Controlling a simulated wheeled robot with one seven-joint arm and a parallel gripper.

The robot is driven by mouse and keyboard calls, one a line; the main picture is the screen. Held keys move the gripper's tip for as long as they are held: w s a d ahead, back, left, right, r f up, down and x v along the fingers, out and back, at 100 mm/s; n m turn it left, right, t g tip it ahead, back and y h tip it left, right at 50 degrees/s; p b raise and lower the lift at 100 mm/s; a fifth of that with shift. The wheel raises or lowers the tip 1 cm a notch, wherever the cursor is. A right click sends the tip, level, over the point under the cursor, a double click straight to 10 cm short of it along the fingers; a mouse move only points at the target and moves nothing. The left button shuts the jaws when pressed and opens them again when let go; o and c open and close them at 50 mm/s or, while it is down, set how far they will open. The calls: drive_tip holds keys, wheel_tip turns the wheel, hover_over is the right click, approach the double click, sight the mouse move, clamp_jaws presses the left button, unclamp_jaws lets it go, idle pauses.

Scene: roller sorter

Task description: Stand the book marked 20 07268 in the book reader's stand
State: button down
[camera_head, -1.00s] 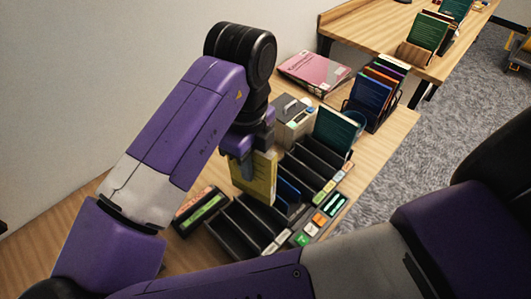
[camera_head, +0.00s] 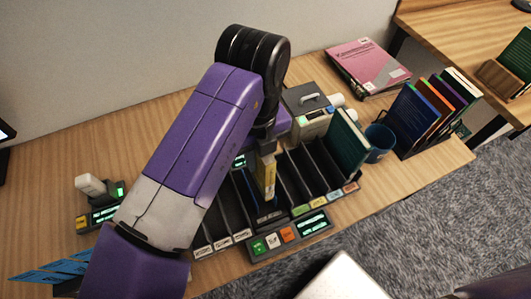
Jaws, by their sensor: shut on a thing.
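My gripper (camera_head: 268,150) is shut on a yellow book (camera_head: 267,178), held upright and seen nearly edge-on. The book hangs over the middle of a black slotted rack (camera_head: 234,208). I cannot tell whether its lower edge is inside a slot. Its number is not readable, and my arm hides part of the rack's left side. A grey boxy device (camera_head: 307,110) with a handle stands behind the rack. A small dark device (camera_head: 104,213) with green displays and a white part stands at the left. I cannot tell which of them is the book reader.
A green book (camera_head: 347,143) stands at the rack's right end, near a blue cup (camera_head: 380,140). Several books stand in a holder (camera_head: 432,140) at the right. A pink book (camera_head: 366,66) lies behind. A button panel (camera_head: 289,238) sits before the rack. Blue cards (camera_head: 50,272) show at lower left.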

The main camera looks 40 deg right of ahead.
sight(259, 179)
drive_tip(key=shift+f+m, duration=0.1)
drive_tip(key=shift+m, duration=0.2)
wheel_tip(259, 179, down, 9)
drive_tip(key=b, duration=0.7)
drive_tip(key=shift+b, duration=0.35)
drive_tip(key=shift+f+b, duration=0.5)
drive_tip(key=shift+f, duration=0.1)
drive_tip(key=c, duration=1.2)
unclamp_jaws()
drive_tip(key=shift+r, duration=0.1)
